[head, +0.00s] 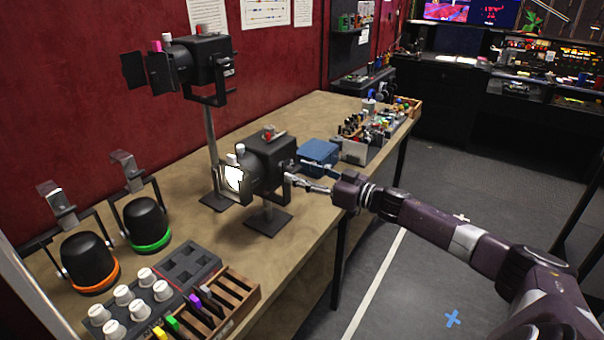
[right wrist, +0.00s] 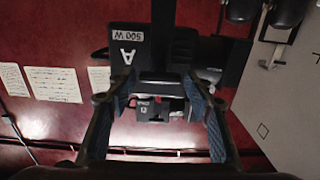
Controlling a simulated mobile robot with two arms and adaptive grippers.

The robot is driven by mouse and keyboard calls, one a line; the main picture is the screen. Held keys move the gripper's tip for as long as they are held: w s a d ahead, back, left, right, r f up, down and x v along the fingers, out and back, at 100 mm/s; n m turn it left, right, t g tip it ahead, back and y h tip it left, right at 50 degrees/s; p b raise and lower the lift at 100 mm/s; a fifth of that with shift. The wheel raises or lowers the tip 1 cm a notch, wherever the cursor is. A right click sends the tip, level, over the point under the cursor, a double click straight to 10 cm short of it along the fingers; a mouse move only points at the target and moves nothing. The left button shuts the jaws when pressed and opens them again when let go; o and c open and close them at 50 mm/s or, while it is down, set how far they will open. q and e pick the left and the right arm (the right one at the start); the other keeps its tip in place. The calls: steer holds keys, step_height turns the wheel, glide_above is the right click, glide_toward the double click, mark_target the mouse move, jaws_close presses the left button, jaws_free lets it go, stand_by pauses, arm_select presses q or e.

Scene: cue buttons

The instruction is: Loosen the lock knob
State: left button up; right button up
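A black stage lamp (head: 262,158) with a lit front stands on a short base on the wooden bench. My left gripper is not in view.
A second lamp (head: 198,62) stands on a taller post behind. A blue box (head: 319,152) sits behind the gripper.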

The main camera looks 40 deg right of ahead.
steer(key=c, duration=0.7)
steer(key=shift+c, duration=0.2)
steer(key=shift+n, duration=0.3)
steer(key=n+b, duration=0.1)
steer(key=n, duration=0.4)
steer(key=shift+f+b, duration=0.15)
steer(key=shift+b, duration=0.25)
steer(key=shift+a+n+b, duration=0.1)
steer(key=shift+n+b, duration=4.75)
steer(key=shift+n, duration=3.75)
